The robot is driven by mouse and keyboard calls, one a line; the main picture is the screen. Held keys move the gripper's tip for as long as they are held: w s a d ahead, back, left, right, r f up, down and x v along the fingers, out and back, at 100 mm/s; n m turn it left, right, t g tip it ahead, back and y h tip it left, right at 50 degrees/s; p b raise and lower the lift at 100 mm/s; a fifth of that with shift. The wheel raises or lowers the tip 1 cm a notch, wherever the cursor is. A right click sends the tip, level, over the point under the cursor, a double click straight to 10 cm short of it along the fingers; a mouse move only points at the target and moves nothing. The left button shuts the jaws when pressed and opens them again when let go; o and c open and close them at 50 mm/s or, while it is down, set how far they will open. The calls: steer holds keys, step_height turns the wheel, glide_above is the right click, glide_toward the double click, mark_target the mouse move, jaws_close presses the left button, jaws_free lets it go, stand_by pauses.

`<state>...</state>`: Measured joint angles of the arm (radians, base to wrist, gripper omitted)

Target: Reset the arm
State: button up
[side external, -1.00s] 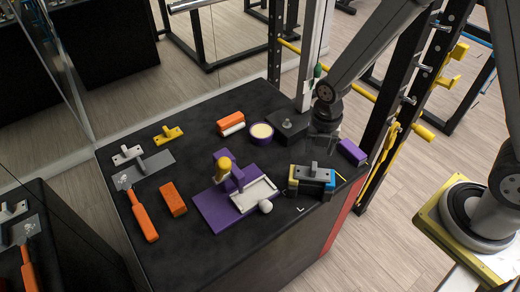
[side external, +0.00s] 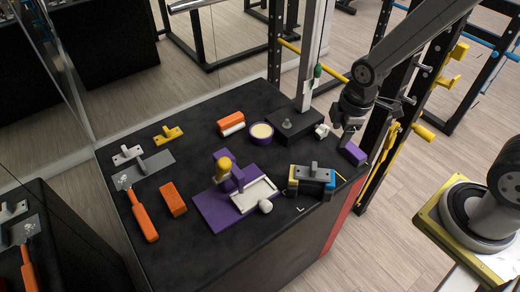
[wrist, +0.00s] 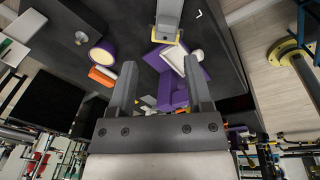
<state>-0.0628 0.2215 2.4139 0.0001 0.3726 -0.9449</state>
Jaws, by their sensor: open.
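My gripper (side external: 350,122) hangs above the right back part of the black table (side external: 110,172), near a purple block (side external: 352,152) at the table's right edge. In the wrist view my gripper (wrist: 160,90) shows two grey fingers spread apart with nothing between them. The table's objects lie beyond the fingertips, clear of them. In the side view the fingers are small and dark, so their gap is hard to see.
Near my gripper are a small white piece (side external: 322,131), a black box with a knob (side external: 292,126) and a grey-topped caddy (side external: 312,178). A purple stand (side external: 222,207) is mid-table. A black rack post (side external: 385,130) with yellow fittings stands at right.

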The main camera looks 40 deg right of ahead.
steer(key=s+r+m, duration=0.1)
steer(key=m, duration=0.3)
steer(key=s+d+r+m, duration=0.1)
steer(key=m, duration=0.2)
steer(key=s+d+r+m+t, duration=0.1)
steer(key=m, duration=0.3)
steer(key=shift+r+m, duration=0.1)
steer(key=shift+m, duration=0.2)
stand_by(1.1)
